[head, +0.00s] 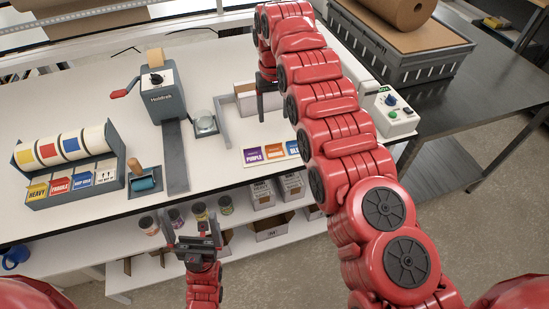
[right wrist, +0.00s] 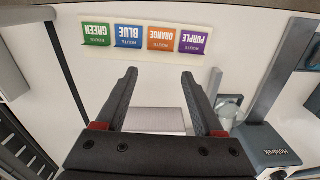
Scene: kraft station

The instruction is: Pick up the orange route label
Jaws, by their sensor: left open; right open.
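The orange route label (head: 275,151) lies on a white strip (head: 262,161) on the white table, between the purple label (head: 253,155) and the blue label (head: 293,148). In the right wrist view the orange label (right wrist: 160,38) appears upside down beyond the fingertips, with the green label (right wrist: 97,34) at the strip's far left. My right gripper (right wrist: 159,77) is open and empty, above the table and short of the strip. In the head view my right arm hides the green label. My left gripper (head: 197,226) is open and empty in front of the table edge.
A grey tape dispenser (head: 165,98), a round glass dish (head: 204,124) and a grey bracket (head: 222,122) stand left of the labels. A label rack (head: 75,185) is at far left. A control box (head: 392,117) stands to the right. Several jars (head: 199,211) stand on the shelf below.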

